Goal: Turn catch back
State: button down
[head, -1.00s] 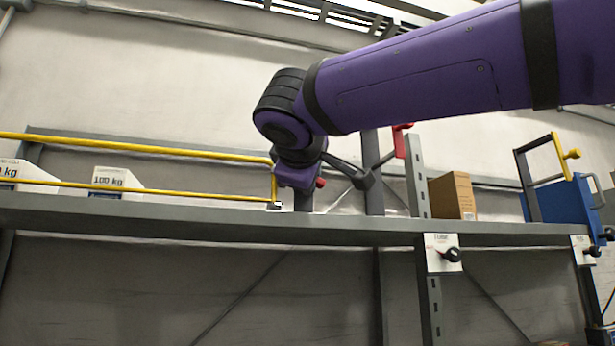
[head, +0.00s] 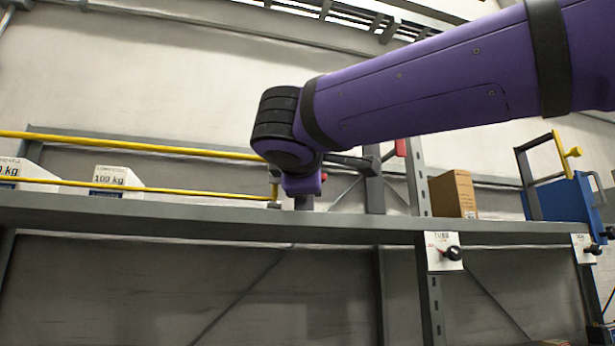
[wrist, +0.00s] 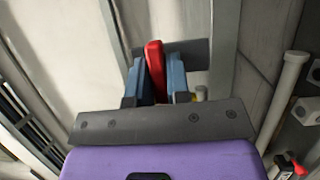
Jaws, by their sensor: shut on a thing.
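A red handle (wrist: 155,70), which looks like the catch, stands between the two blue-grey fingers of my gripper (wrist: 155,82) in the wrist view. The fingers are closed on it, one on each side. Behind it is a dark grey plate. In the head view my purple wrist end is over the shelf beam, near the right end of the yellow rails. My fingers are hidden there behind my wrist, and only a small red tip (head: 323,177) shows beside it. A dark bar (head: 350,161) runs from behind my wrist to a grey upright.
Yellow rails (head: 130,147) run along the left above the grey shelf beam (head: 200,222). White 100 kg blocks (head: 112,181) stand behind them. A cardboard box (head: 453,194), a blue panel (head: 560,208) and a black knob on a white plate (head: 437,240) are to the right.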

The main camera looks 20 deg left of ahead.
jog(key=shift+f, duration=0.1)
jog(key=c, duration=1.1)
grip_release()
jog(key=shift+s, duration=0.1)
jog(key=s, duration=0.3)
jog(key=s+d, duration=0.1)
jog(key=s, duration=0.6)
jog(key=shift+s+d, duration=0.25)
jog(key=shift+d, duration=0.1)
jog(key=shift+w+d, duration=0.1)
